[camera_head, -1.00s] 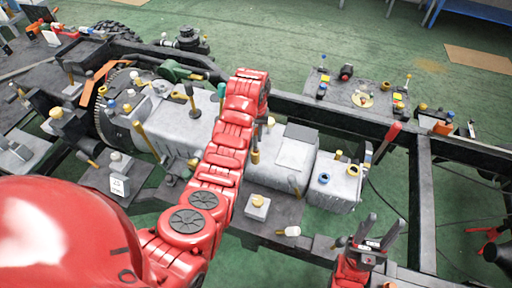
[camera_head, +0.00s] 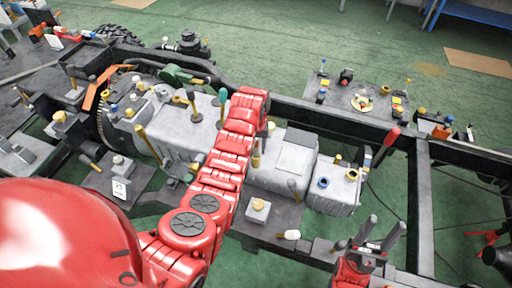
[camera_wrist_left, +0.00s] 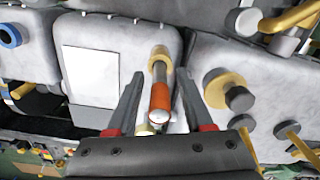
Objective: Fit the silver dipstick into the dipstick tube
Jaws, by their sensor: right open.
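My left gripper (camera_wrist_left: 163,78) is low over a grey housing, its two dark fingers apart. In the head view it is hidden behind my red arm. An orange-ended rod with a grey shaft (camera_wrist_left: 160,97) stands between the fingers, with gaps showing on both sides. The shaft meets a yellow collar (camera_wrist_left: 158,52) on the housing. I cannot tell whether this is the silver dipstick in its tube. Yellow tube-like parts, such as a yellow post (camera_head: 256,158), stand on the housing. My right gripper (camera_head: 378,229) is open and empty at the near right.
The grey housing (camera_head: 287,162) lies within a dark chassis frame (camera_head: 425,210). A dark plate with small coloured parts (camera_head: 345,103) is beyond the rail. Green floor is open at the back.

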